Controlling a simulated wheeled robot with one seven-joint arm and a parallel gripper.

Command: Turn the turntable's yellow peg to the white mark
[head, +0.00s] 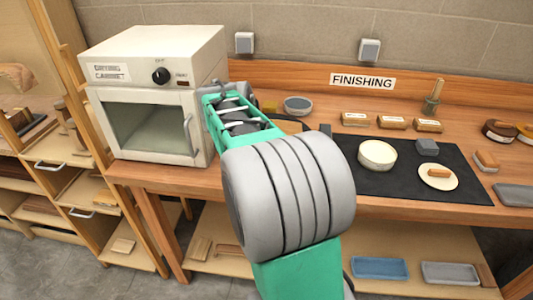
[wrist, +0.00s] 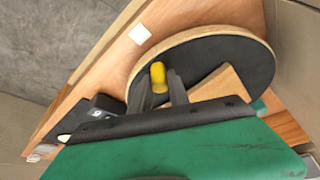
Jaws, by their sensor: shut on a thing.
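In the wrist view the turntable (wrist: 205,52) is a round dark disc with a pale wooden rim. Its yellow peg (wrist: 158,73) stands near the disc's left edge. My gripper (wrist: 161,82) is shut on the peg, with dark fingers on either side of it. The white mark (wrist: 140,33) is a small square on the wooden bench, just outside the rim, up and to the left of the peg. In the head view my arm covers the gripper, the peg and most of the turntable.
A wooden wedge-shaped piece (wrist: 222,84) lies on the disc beside the fingers. In the head view a drying cabinet (head: 150,90) stands left of my arm. A black mat (head: 390,184) with a round cream container (head: 377,156) lies to the right. A grey bowl (head: 298,105) stands behind.

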